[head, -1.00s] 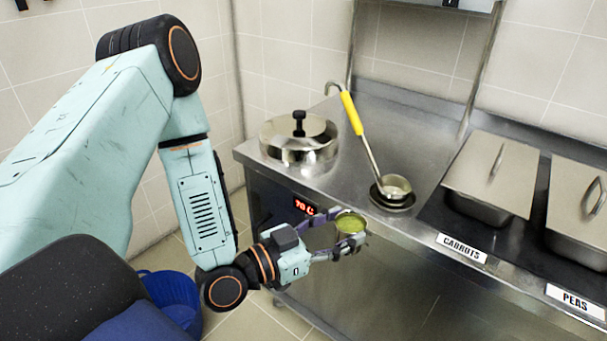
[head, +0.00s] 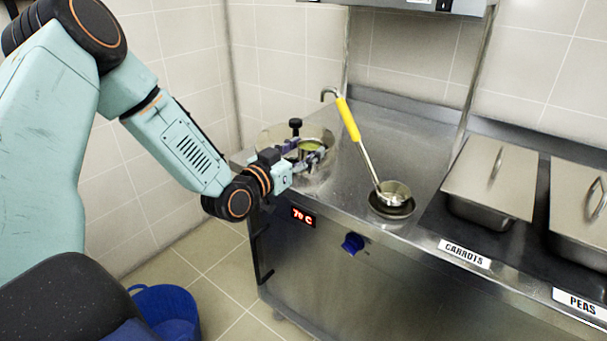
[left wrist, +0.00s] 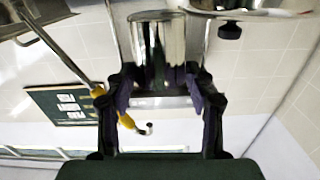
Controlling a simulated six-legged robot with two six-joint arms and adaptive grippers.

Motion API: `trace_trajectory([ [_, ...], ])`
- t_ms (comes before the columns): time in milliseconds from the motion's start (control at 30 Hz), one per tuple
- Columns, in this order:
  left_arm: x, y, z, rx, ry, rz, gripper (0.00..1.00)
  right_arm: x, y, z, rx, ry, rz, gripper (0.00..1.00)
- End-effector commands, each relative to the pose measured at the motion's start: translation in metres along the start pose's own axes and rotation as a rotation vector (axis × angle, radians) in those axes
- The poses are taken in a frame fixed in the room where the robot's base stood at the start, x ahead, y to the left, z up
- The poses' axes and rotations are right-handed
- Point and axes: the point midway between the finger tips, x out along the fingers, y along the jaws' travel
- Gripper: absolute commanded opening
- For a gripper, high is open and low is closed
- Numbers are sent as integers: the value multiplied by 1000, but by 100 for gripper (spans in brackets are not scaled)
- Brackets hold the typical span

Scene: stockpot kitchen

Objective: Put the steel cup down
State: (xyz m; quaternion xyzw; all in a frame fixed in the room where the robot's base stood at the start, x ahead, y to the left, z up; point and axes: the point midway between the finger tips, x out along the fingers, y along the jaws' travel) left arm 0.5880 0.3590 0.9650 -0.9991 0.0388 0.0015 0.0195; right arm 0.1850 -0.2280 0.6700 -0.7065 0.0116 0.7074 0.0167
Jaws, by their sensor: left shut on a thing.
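In the left wrist view, which looks upside down, the shiny cup (left wrist: 157,42) sits between both fingers of my left gripper (left wrist: 160,85). The frames do not clearly show whether the cup's base touches anything. My right gripper is not in view.
A ladle with a yellow handle (head: 348,119) stands in a round well (head: 391,208) in the counter (head: 400,135). Lidded pans (head: 492,178) stand at the right, behind CARROTS and PEAS labels. The counter between pot and ladle is clear. A blue bucket (head: 168,310) is on the floor.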

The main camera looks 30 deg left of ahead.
Motion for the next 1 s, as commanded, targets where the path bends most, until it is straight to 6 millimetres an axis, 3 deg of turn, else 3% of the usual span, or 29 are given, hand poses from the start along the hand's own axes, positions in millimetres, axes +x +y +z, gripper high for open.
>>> trace_trajectory([
  [167, 1, 0, 11, 2, 3, 1, 16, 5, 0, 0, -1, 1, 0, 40],
  [400, 0, 0, 43, 2, 2, 2, 16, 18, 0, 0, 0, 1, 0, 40],
  [600, 1, -1, 42, 1, 5, 0, 16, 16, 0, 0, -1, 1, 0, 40],
  [633, 0, 0, 42, 0, 3, 0, 56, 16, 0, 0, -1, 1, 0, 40],
  [867, 0, 0, 42, 0, 3, 1, 76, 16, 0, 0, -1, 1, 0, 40],
  [1000, 0, 0, 42, 0, 3, 1, 77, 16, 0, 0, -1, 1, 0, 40],
])
